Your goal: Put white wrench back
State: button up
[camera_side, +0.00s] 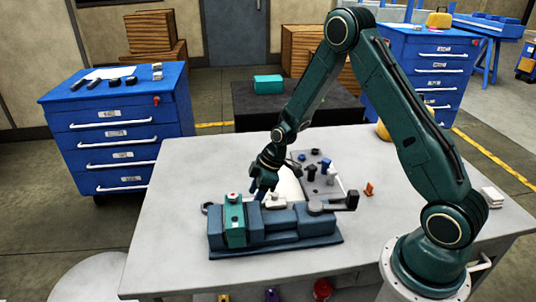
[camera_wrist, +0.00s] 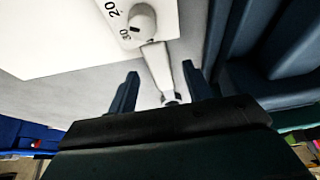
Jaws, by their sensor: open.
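My gripper (camera_side: 262,190) is over the table, just behind the blue vise, with its fingers pointing down. In the wrist view its two fingers (camera_wrist: 160,72) stand apart, open. The white wrench (camera_wrist: 157,62) lies between them, long and narrow, with a dark spot at its near end. I cannot tell whether the knob is part of the wrench. In the side view the wrench is not clearly seen.
The blue vise (camera_side: 285,240) with a teal block (camera_side: 234,222) stands close in front of my gripper. A grey plate (camera_side: 325,186) with several black and blue pegs lies to the right. A small orange piece (camera_side: 369,189) is further right. The table's left part (camera_side: 180,190) is clear.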

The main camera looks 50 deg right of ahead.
jog(key=v, duration=1.2)
jog(key=shift+r, duration=0.25)
jog(key=s+a+r+m+h, duration=0.2)
jog(key=s+a+r+m, duration=0.25)
jog(key=s+r, duration=0.7)
jog(key=s+a+r+m+t+h, duration=0.1)
jog(key=s+r+m, duration=0.3)
jog(key=s, duration=0.9)
notch_tip(320, 180, up, 2)
jog(key=shift+s+a+r+t, duration=0.15)
jog(key=shift+a+r+t, duration=0.05)
jog(key=shift+a+t, duration=0.5)
